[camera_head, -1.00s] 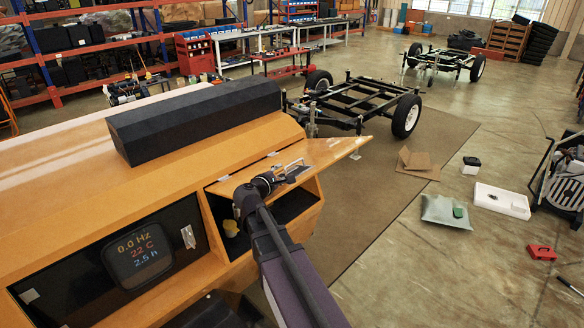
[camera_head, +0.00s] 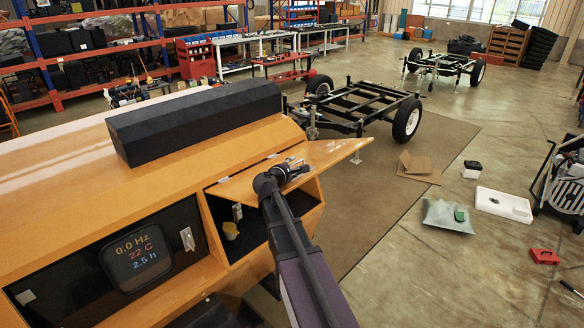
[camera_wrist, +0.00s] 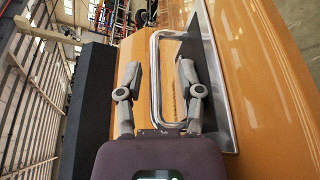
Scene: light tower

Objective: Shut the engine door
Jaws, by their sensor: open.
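The engine door (camera_head: 322,153) is an orange flap, swung up and open above a dark compartment (camera_head: 243,235) in the side of the orange body. It also fills the right of the wrist view (camera_wrist: 275,80). My gripper (camera_head: 297,164) is at the door's outer face. In the wrist view my gripper (camera_wrist: 156,82) is open, with its two grey fingers apart. A silver loop handle (camera_wrist: 154,75) on a metal plate is in front of it. The handle's left bar appears between the fingers. I cannot tell whether they touch it. The handle is not clear in the head view.
A dark display panel (camera_head: 137,256) is left of the compartment. A yellow cup (camera_head: 230,231) is inside the compartment. A long black box (camera_head: 195,122) lies on the orange top. Floor to the right is partly clear.

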